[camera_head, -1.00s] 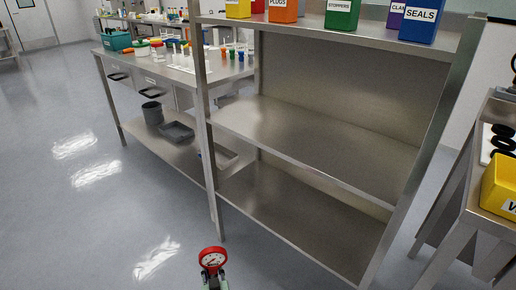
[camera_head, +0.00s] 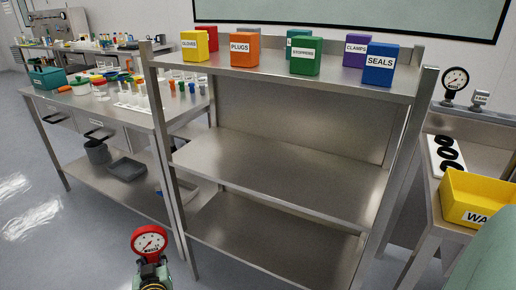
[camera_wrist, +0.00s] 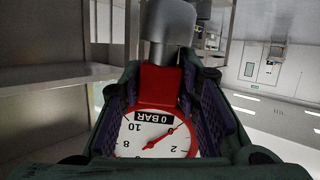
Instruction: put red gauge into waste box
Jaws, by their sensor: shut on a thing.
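The red gauge (camera_head: 149,242) has a round white dial with a red rim. It is held upright at the lower left of the head view, in front of the shelf rack. My gripper (camera_head: 152,272) is shut on it from below. In the wrist view the gauge (camera_wrist: 158,135) sits between the two finger pads, its dial marked "0 BAR" and a grey metal fitting beyond it. The yellow waste box (camera_head: 478,204) stands on the bench at the right edge of the head view, its label cut to "WA". The gauge is well to the left of it.
A steel shelf rack (camera_head: 285,163) stands between the gauge and the box, with labelled bins on top and bare lower shelves. A white board with black rings (camera_head: 447,156) and another gauge (camera_head: 455,79) are near the box. A cluttered bench (camera_head: 70,98) is at left.

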